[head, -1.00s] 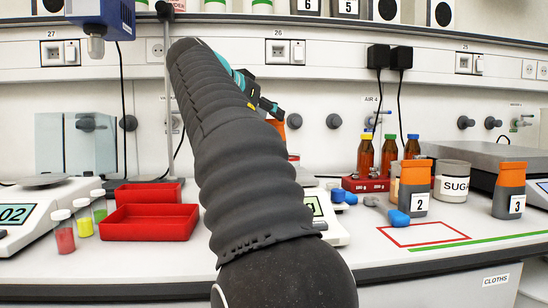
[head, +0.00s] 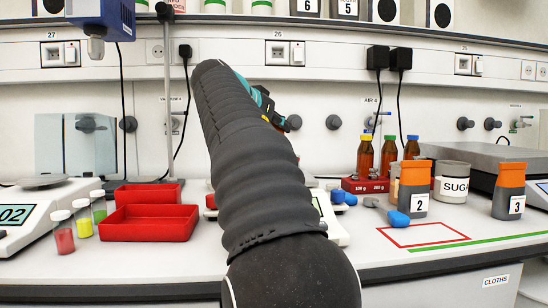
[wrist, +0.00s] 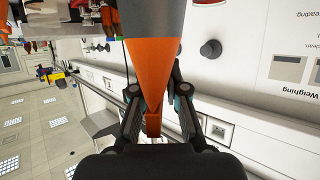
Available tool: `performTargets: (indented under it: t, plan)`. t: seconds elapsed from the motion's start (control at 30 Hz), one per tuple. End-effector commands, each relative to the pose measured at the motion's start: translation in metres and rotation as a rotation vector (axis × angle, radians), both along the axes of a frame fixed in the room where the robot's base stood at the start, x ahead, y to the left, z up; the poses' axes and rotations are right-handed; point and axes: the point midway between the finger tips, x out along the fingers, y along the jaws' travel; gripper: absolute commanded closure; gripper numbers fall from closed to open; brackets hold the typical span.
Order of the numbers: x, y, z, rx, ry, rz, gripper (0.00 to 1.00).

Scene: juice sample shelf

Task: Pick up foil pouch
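The foil pouch (wrist: 152,62), grey with an orange tapered end, fills the upper middle of the wrist view. Its narrow orange end lies between the two fingers of my gripper (wrist: 158,105), which is shut on it. The pouch is held up in the air, clear of the bench. In the head view my gripper (head: 278,113) shows only partly beyond my arm, in front of the back wall, and the held pouch is hidden. Two similar grey and orange pouches stand upright on the bench, labelled 2 (head: 414,188) and 3 (head: 509,190).
Red trays (head: 150,222) and small capped vials (head: 62,232) stand at left beside a scale (head: 25,215). A red outlined area (head: 424,236) on the bench is bare.

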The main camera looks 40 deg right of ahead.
Motion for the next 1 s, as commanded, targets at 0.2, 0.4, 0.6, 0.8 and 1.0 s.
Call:
performTargets:
  t: [0.2, 0.4, 0.6, 0.8, 1.0]
  plan:
    - [0.0, 0.0, 0.0, 0.0, 0.0, 0.0, 1.0]
    - [0.0, 0.0, 0.001, 0.0, 0.0, 0.0, 1.0]
    - [0.0, 0.0, 0.009, 0.0, -0.001, 0.0, 1.0]
    - [0.0, 0.0, 0.037, -0.001, -0.003, -0.001, 1.0]
    - [-0.033, -0.005, 0.061, -0.002, -0.005, -0.003, 1.0]
